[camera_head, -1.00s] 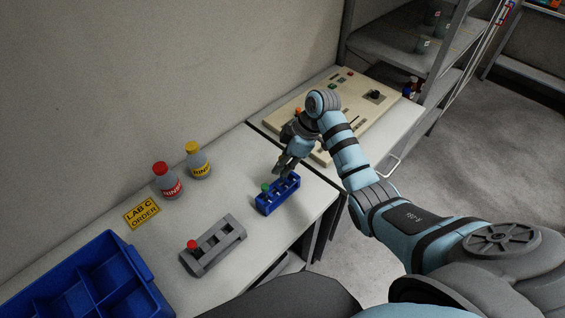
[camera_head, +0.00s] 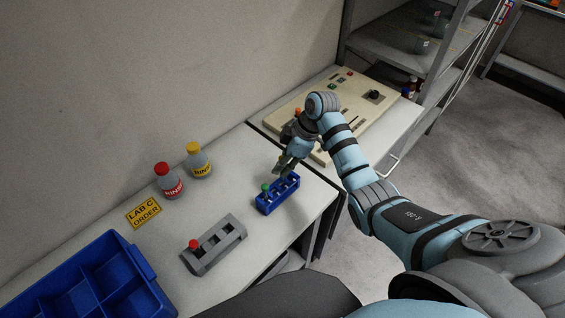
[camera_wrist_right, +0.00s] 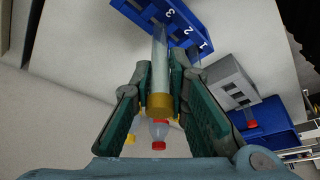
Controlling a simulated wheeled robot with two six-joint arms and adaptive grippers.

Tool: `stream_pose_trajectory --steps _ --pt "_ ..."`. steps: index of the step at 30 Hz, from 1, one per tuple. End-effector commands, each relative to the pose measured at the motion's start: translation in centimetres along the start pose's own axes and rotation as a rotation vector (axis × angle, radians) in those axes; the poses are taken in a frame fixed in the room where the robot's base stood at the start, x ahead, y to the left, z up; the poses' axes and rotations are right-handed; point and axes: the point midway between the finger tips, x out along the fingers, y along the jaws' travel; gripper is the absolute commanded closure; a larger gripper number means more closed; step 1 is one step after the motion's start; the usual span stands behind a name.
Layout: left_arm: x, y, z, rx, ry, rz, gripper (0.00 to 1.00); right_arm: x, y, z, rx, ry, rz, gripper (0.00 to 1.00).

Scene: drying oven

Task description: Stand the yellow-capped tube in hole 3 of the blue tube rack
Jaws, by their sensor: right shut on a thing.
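My right gripper (camera_head: 286,168) hangs over the blue tube rack (camera_head: 281,199) near the table's right edge. In the right wrist view, my right gripper (camera_wrist_right: 160,98) is shut on the yellow-capped tube (camera_wrist_right: 161,70), gripping it at the cap end. The clear tube points away from the fingers toward the blue rack (camera_wrist_right: 186,32), which has the numbers 1, 2 and 3 on its side. The tube's far end overlaps the rack near the 3; I cannot tell whether it is inside a hole. A green-capped tube (camera_head: 265,187) stands at the rack's left end. My left gripper is not in view.
A grey rack (camera_head: 222,249) with a red-capped tube (camera_head: 194,244) stands to the left. Red-capped (camera_head: 170,184) and yellow-capped (camera_head: 198,161) bottles stand near the wall. A blue divided bin (camera_head: 135,266) fills the lower left. A beige panel (camera_head: 345,87) lies behind my arm.

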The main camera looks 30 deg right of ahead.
Motion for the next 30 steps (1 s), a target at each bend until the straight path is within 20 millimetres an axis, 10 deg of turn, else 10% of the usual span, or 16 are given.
stream_pose_trajectory --steps 30 --pt "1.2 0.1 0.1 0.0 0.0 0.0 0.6 2.1 0.0 0.9 0.0 0.0 -0.001 0.96"
